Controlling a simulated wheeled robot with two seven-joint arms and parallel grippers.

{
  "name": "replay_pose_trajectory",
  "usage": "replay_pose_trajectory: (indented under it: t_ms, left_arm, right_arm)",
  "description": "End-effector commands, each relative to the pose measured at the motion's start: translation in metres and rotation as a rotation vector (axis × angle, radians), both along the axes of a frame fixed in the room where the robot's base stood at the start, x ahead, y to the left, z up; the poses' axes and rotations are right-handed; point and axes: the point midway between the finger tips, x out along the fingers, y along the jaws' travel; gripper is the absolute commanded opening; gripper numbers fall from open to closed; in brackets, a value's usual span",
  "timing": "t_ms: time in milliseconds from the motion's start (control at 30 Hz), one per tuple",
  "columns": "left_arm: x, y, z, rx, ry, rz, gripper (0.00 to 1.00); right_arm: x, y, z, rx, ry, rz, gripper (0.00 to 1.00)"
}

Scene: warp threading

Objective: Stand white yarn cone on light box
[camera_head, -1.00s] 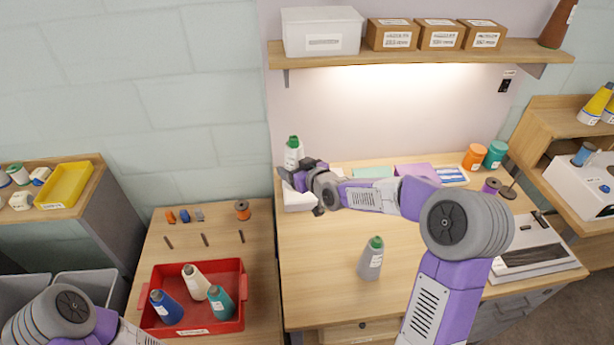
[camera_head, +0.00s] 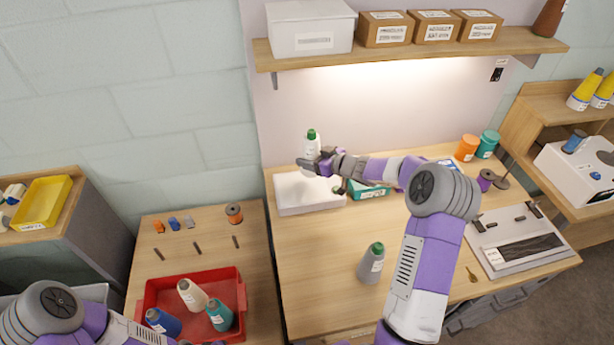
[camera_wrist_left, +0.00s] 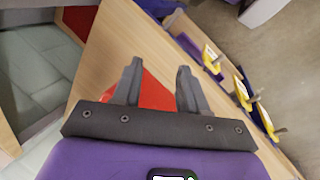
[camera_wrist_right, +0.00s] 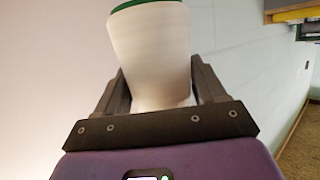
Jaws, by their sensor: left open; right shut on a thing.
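The white yarn cone (camera_head: 312,146) with a green top is upright at the back of the table. My right gripper (camera_head: 318,164) is shut on it; in the right wrist view the white cone (camera_wrist_right: 152,50) stands between the two fingers (camera_wrist_right: 155,95). The light box (camera_head: 290,193), a white slab, lies on the table below and left of the cone. The cone is over its back right part; I cannot tell whether its base touches the box. My left gripper (camera_wrist_left: 155,90) is open and empty in the left wrist view, and hidden in the head view.
A grey cone (camera_head: 371,264) with a green top stands mid-table. A teal box (camera_head: 370,192) lies right of the light box. A red tray (camera_head: 240,292) at lower left holds several cones. A shelf (camera_head: 420,53) hangs above. The front of the table is mostly clear.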

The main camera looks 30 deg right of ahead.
Motion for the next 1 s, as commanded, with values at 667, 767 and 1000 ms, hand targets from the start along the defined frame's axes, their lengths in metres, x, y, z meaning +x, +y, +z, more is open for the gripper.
replay_pose_trajectory:
  t_ms: [667, 767, 1000]
  left_arm:
    - [0.0, 0.0, -0.023, 0.0, 0.0, 0.0, 0.43]
    - [0.0, 0.0, -0.023, 0.0, 0.0, 0.0, 0.43]
    - [0.0, 0.0, -0.024, 0.0, 0.0, 0.0, 0.43]
  right_arm:
    - [0.001, 0.001, -0.063, -0.001, -0.005, 0.0, 0.29]
    - [0.001, 0.001, -0.063, -0.001, -0.003, 0.001, 0.29]
    - [0.0, 0.001, -0.068, -0.001, -0.001, -0.001, 0.84]
